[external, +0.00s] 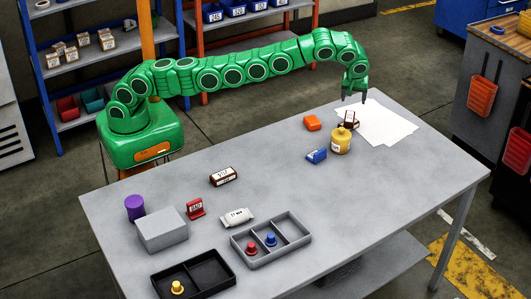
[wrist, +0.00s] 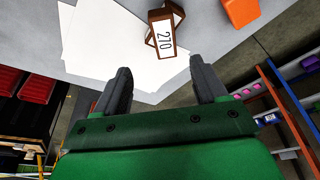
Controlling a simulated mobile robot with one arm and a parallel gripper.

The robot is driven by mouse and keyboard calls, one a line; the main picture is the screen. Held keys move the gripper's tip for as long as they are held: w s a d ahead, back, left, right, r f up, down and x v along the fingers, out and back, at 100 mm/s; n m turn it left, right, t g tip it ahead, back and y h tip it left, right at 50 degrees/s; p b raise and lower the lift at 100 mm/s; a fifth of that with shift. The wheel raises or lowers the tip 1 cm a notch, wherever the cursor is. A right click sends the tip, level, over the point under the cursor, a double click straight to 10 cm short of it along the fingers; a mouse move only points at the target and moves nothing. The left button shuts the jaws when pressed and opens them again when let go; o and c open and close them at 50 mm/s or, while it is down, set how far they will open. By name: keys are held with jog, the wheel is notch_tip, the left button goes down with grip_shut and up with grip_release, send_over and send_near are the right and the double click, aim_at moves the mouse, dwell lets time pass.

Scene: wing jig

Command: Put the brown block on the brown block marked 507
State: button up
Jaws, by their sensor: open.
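A brown block marked 270 (wrist: 162,35) lies just beyond my fingertips in the wrist view. A second brown piece (wrist: 177,12) shows behind it, partly hidden; I cannot tell whether it is a separate block. In the external view this brown cluster (external: 349,119) is by the white sheets, just below my gripper (external: 354,98). Another brown block with a white label (external: 223,177) lies alone mid-table; its number is too small to read surely. My gripper, also in the wrist view (wrist: 161,72), is open and empty, its fingers apart and short of the 270 block.
White sheets (external: 385,124) lie under and beside the cluster. A yellow bottle (external: 341,141), a blue block (external: 316,156) and an orange block (external: 312,123) stand close by. A grey divided tray (external: 283,262), a black tray (external: 222,286) and a grey box (external: 162,231) occupy the near left.

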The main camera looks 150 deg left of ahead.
jog(key=w+d+r+m+t, duration=0.1)
jog(key=w+d+r+m, duration=0.4)
jog(key=w+d, duration=0.5)
jog(key=w+d+r+m+h, duration=0.1)
jog(key=d+r+m, duration=0.25)
jog(key=d, duration=0.75)
jog(key=d+r+m, duration=0.3)
jog(key=d+r, duration=0.2)
jog(key=d, duration=0.7)
jog(key=w+d+r+m+h, duration=0.1)
jog(key=d+r+m, duration=0.3)
jog(key=d, duration=0.7)
jog(key=s+d+r+m, duration=0.1)
jog(key=s+d+m, duration=0.7)
jog(key=s+d, duration=1.65)
jog(key=s+d+f+m, duration=0.1)
jog(key=s+d+f, duration=0.1)
jog(key=s, duration=0.4)
jog(key=s+d+f+m, duration=0.2)
jog(key=s+d+f, duration=0.1)
jog(key=s+d, duration=0.2)
jog(key=shift+s, duration=1.15)
